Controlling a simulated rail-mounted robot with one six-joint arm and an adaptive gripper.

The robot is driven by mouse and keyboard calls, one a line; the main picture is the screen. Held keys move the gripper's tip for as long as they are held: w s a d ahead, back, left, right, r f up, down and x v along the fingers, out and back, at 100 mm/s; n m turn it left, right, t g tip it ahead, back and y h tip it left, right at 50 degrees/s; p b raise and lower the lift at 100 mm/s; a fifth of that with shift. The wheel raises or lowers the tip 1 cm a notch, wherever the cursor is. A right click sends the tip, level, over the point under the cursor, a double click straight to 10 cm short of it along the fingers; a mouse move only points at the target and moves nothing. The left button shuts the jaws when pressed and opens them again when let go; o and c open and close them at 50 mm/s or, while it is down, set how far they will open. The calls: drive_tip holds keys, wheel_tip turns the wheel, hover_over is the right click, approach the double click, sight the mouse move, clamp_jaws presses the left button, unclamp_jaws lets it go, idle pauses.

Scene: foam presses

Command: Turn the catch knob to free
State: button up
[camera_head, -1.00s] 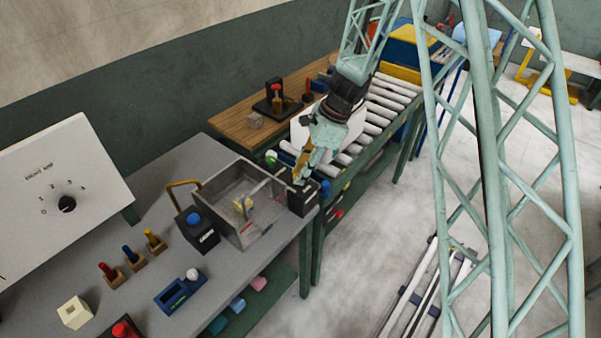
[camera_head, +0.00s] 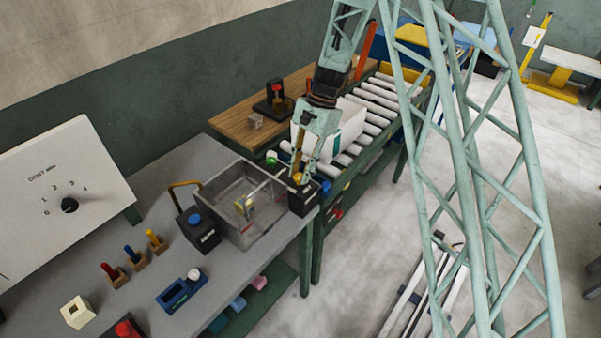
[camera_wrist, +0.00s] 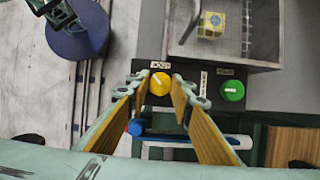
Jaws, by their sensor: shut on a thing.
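The catch knob is a round yellow knob (camera_wrist: 160,84) with a white pointer line, on a dark box (camera_wrist: 150,52). In the wrist view the line slants toward the upper left. White labels sit above the knob and to its right, too small to read surely. My gripper (camera_wrist: 162,88) is shut on the knob, one finger at each side. In the head view the dark box (camera_head: 304,202) stands at the bench's right end, with my gripper (camera_head: 298,180) coming down on it from above; the knob is mostly hidden there.
A green knob (camera_wrist: 232,91) sits close to the right of my fingers. A grey open tray (camera_wrist: 222,62) with a yellow block (camera_wrist: 211,24) lies beside the box. A roller conveyor (camera_head: 372,118) carries a white block (camera_head: 335,130) close behind my gripper.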

drive_tip(key=n+h, duration=0.1)
drive_tip(key=n, duration=0.1)
drive_tip(key=n+g, duration=0.1)
drive_tip(key=n, duration=0.2)
drive_tip(key=shift+w+a+n+h, duration=0.1)
drive_tip(key=shift+a+n+h, duration=0.1)
drive_tip(key=shift+n+h, duration=0.15)
drive_tip(key=shift+n+h+b, duration=0.45)
drive_tip(key=shift+n+h, duration=0.4)
drive_tip(key=shift+n, duration=1)
drive_tip(key=o, duration=0.8)
drive_tip(key=shift+r, duration=0.1)
drive_tip(key=shift+v, duration=5.85)
drive_tip(key=shift+w+a, duration=0.1)
drive_tip(key=shift+w, duration=0.05)
